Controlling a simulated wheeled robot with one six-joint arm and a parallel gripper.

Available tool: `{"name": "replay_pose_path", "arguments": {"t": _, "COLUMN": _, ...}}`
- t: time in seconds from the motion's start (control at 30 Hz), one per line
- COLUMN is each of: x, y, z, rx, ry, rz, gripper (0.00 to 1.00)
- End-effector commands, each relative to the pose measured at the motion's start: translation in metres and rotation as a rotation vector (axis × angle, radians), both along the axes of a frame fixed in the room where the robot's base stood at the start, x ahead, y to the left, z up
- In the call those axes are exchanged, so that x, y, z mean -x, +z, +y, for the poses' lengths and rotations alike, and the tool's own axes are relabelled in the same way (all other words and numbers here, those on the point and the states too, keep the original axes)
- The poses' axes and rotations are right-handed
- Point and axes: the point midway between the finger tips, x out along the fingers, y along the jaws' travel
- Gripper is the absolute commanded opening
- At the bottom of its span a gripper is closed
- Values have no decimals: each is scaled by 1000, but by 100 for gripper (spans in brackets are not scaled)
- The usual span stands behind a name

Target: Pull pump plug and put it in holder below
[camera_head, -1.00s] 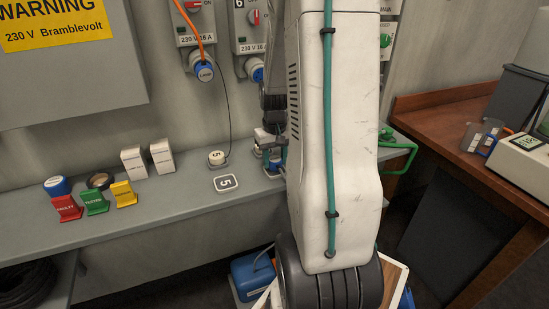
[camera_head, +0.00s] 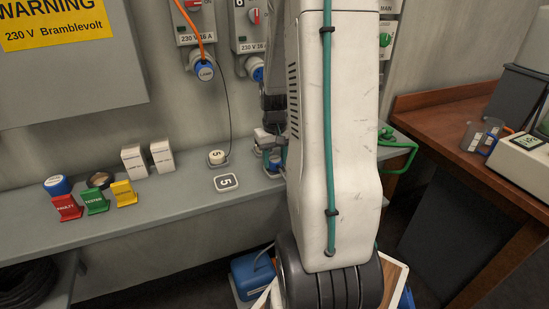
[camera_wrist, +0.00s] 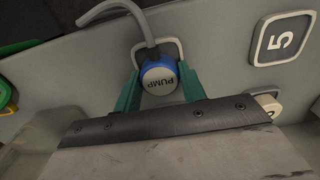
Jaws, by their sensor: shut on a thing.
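The pump plug (camera_wrist: 158,76) is blue with a white end face lettered PUMP and a grey cable. In the wrist view it sits between the two teal fingers of my gripper (camera_wrist: 160,88), which is shut on it. A pale square outline on the grey shelf shows just behind the plug. I cannot tell whether the plug touches the shelf. In the head view my gripper (camera_head: 271,152) is low over the shelf below socket 6 (camera_head: 256,70), largely hidden by my arm. The holder is not clearly visible there.
A green hose (camera_head: 402,150) lies right of my arm.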

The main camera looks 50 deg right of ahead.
Motion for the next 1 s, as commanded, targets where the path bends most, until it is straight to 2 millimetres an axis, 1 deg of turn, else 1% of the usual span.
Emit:
{"name": "replay_pose_path", "arguments": {"t": 0.2, "x": 0, "y": -5, "z": 0, "rx": 0, "ry": -1, "rz": 0, "gripper": 4}}
{"name": "replay_pose_path", "arguments": {"t": 0.23, "x": 0, "y": -5, "z": 0, "rx": 0, "ry": -1, "rz": 0, "gripper": 44}}
{"name": "replay_pose_path", "arguments": {"t": 0.27, "x": 0, "y": -5, "z": 0, "rx": 0, "ry": -1, "rz": 0, "gripper": 52}}
{"name": "replay_pose_path", "arguments": {"t": 0.3, "x": 0, "y": -4, "z": 0, "rx": 1, "ry": -1, "rz": -1, "gripper": 63}}
{"name": "replay_pose_path", "arguments": {"t": 0.33, "x": 0, "y": -4, "z": 0, "rx": 1, "ry": -1, "rz": -1, "gripper": 66}}
{"name": "replay_pose_path", "arguments": {"t": 0.57, "x": 0, "y": -4, "z": 0, "rx": 0, "ry": -1, "rz": 0, "gripper": 66}}
{"name": "replay_pose_path", "arguments": {"t": 0.67, "x": 0, "y": 0, "z": -1, "rx": 1, "ry": -1, "rz": -2, "gripper": 66}}
{"name": "replay_pose_path", "arguments": {"t": 0.77, "x": -1, "y": 13, "z": -1, "rx": 3, "ry": -1, "rz": -4, "gripper": 66}}
{"name": "replay_pose_path", "arguments": {"t": 1.0, "x": -1, "y": 54, "z": -1, "rx": 3, "ry": 0, "rz": -3, "gripper": 66}}
